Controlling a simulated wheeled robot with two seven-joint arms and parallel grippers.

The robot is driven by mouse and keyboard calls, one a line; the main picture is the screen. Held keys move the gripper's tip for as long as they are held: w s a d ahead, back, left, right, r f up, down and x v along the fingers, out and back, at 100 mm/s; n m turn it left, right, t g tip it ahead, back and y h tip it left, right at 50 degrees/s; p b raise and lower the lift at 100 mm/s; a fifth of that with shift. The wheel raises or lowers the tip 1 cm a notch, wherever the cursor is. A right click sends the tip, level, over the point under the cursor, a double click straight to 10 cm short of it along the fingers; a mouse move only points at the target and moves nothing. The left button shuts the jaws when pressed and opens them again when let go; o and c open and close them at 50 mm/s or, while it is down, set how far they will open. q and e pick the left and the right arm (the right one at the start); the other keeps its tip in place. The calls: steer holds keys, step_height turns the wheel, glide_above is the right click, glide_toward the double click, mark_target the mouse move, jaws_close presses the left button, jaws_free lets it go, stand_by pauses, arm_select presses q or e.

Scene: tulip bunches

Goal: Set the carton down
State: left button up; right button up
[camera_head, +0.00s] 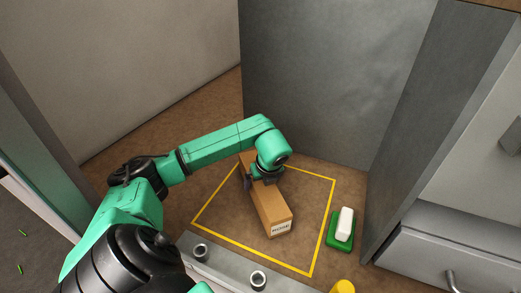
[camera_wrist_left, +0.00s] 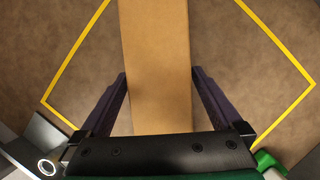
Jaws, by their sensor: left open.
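The carton (camera_head: 270,208) is a long brown cardboard box with a white label on its near end. It lies on the brown floor inside a yellow square outline (camera_head: 320,232). My left gripper (camera_head: 262,180) is over the carton. In the left wrist view the two dark fingers of my left gripper (camera_wrist_left: 160,92) stand open on either side of the carton (camera_wrist_left: 156,60), with a narrow gap showing along the sides. The yellow outline also shows in the left wrist view (camera_wrist_left: 75,52). My right gripper is in neither view.
A green block with a white top (camera_head: 345,222) stands just right of the outline. A grey panel (camera_head: 310,70) rises behind, and grey drawers (camera_head: 440,245) stand at the right. A metal ledge with round fittings (camera_head: 225,262) and a yellow round object (camera_head: 343,287) are in front.

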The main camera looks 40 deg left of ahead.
arm_select(q)
steer(key=v, duration=1)
steer(key=shift+d+r+p, duration=0.1)
steer(key=shift+p, duration=0.3)
steer(key=shift+r, duration=0.2)
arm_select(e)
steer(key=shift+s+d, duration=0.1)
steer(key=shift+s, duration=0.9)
